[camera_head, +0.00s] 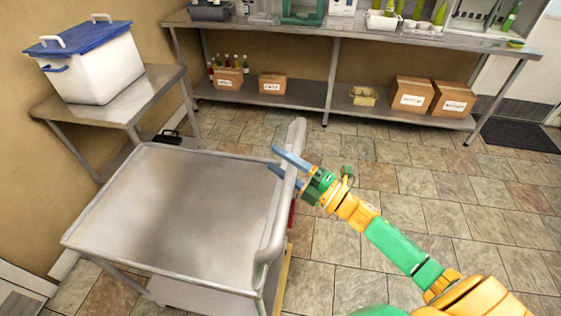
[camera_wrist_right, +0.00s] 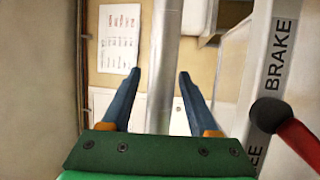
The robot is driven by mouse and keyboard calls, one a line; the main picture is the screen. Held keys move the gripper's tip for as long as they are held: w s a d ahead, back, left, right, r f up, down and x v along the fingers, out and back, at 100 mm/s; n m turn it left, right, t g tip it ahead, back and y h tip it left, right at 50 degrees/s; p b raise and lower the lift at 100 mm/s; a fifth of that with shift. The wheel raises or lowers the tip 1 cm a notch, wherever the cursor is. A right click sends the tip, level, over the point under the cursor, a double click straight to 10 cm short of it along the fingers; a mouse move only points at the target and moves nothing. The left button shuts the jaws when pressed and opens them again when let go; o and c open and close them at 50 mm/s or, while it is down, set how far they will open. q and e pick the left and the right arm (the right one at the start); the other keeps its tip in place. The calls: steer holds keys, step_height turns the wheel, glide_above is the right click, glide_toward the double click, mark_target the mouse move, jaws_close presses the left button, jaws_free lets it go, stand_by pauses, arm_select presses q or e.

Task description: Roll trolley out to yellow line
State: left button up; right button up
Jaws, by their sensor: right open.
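The steel trolley (camera_head: 185,215) stands at the left of the head view with a bare flat top. Its push handle (camera_head: 283,200) is a thick grey bar along the right side. My right gripper (camera_head: 276,160) is at the handle, its blue fingers open. In the right wrist view the handle bar (camera_wrist_right: 164,70) runs between the two open fingers of the gripper (camera_wrist_right: 158,78), with a gap to the right finger. A strip marked BRAKE (camera_wrist_right: 272,80) and a red lever with a black knob (camera_wrist_right: 290,125) show at the right there. My left gripper is out of view. No yellow floor line is clearly visible.
A side table (camera_head: 150,97) with a blue-lidded white bucket (camera_head: 98,70) stands behind the trolley. A long steel bench (camera_head: 350,37) with boxes on its lower shelf runs along the back wall. Tiled floor (camera_head: 400,185) is clear to the right. A dark mat (camera_head: 520,134) lies far right.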

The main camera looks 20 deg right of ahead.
steer(key=shift+s+d+f, duration=0.15)
steer(key=shift+s, duration=0.15)
steer(key=r+b+v, duration=0.1)
steer(key=v, duration=0.5)
steer(key=shift+s+d+f+b, duration=0.15)
steer(key=shift+s+f+b, duration=0.05)
steer(key=shift+f+b, duration=0.2)
